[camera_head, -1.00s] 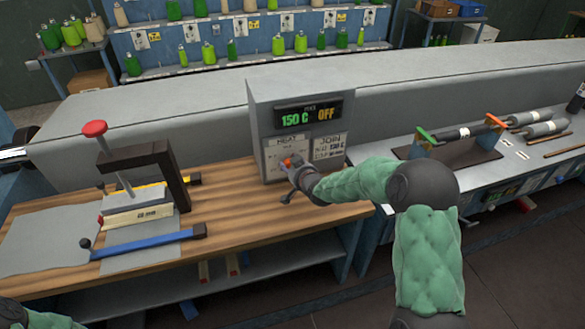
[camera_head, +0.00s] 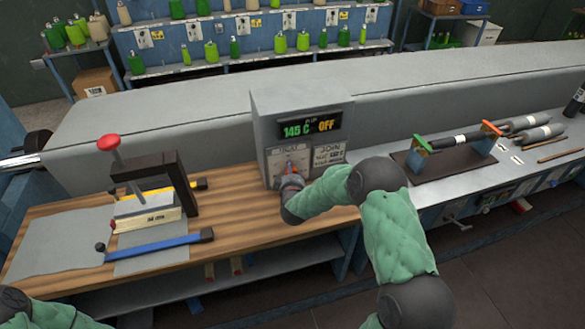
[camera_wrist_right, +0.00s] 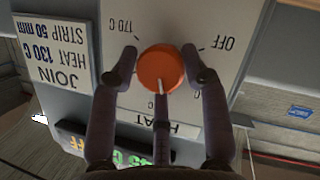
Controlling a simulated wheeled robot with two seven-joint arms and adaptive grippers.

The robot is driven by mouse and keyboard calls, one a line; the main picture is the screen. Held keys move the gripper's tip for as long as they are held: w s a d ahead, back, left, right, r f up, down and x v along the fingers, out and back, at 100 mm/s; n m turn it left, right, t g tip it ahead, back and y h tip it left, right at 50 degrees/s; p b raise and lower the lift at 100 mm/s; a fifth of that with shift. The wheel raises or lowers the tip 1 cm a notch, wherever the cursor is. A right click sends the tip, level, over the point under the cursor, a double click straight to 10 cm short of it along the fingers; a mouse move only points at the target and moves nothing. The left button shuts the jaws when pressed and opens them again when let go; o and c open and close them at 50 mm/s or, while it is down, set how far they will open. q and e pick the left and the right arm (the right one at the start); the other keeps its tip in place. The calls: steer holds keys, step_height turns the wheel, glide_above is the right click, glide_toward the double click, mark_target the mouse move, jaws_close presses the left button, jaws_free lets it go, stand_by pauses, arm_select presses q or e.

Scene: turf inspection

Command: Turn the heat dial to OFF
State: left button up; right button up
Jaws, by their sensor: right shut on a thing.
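The orange heat dial (camera_wrist_right: 161,68) sits on a white plate marked OFF and 170 C, which appears upside down in the right wrist view. My right gripper (camera_wrist_right: 160,75) is shut on it, with dark fingers on either side and another finger near its white mark. The mark points down in that view, away from both labels. In the head view the dial is mostly hidden by my right gripper (camera_head: 290,182) at the front of the grey control box (camera_head: 300,100). The display (camera_head: 309,128) reads 145 C in green and OFF in amber. My left gripper is out of view.
A card (camera_head: 328,154) reading JOIN, HEAT 130 C, STRIP 50 mm is beside the dial. A press with a red knob (camera_head: 108,141) and a blue bar (camera_head: 155,246) are left on the wooden bench (camera_head: 240,205). Rollers (camera_head: 455,142) lie on the right counter.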

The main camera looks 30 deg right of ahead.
steer(key=shift+w+a+r+n+h, duration=0.15)
steer(key=shift+w+r+n+h, duration=0.2)
steer(key=shift+n, duration=0.35)
steer(key=shift+a+f+n+t+h, duration=0.15)
steer(key=shift+n+t+h, duration=0.15)
steer(key=shift+n+h, duration=0.6)
steer(key=n, duration=0.2)
steer(key=shift+s+f+n+t+h, duration=0.1)
steer(key=shift+n+t+h, duration=0.15)
steer(key=shift+n+t, duration=0.05)
steer(key=shift+f+n+t+h+b, duration=0.1)
steer(key=shift+n+t+h+b, duration=0.1)
steer(key=shift+n+b, duration=0.3)
steer(key=shift+f+n+t+h+b, duration=0.1)
steer(key=shift+n+h+b, duration=0.1)
steer(key=shift+n, duration=0.5)
steer(key=n, duration=0.1)
steer(key=n+t+b, duration=0.1)
steer(key=n, duration=0.1)
steer(key=n+b, duration=0.1)
steer(key=shift+f+t, duration=0.25)
steer(key=shift+t, duration=0.05)
steer(key=n+t+b, duration=0.1)
steer(key=n, duration=0.1)
steer(key=n+t+b, duration=0.1)
steer(key=n, duration=0.2)
steer(key=shift+s+f+b, duration=0.1)
steer(key=shift+b, duration=0.3)
steer(key=shift+n, duration=0.4)
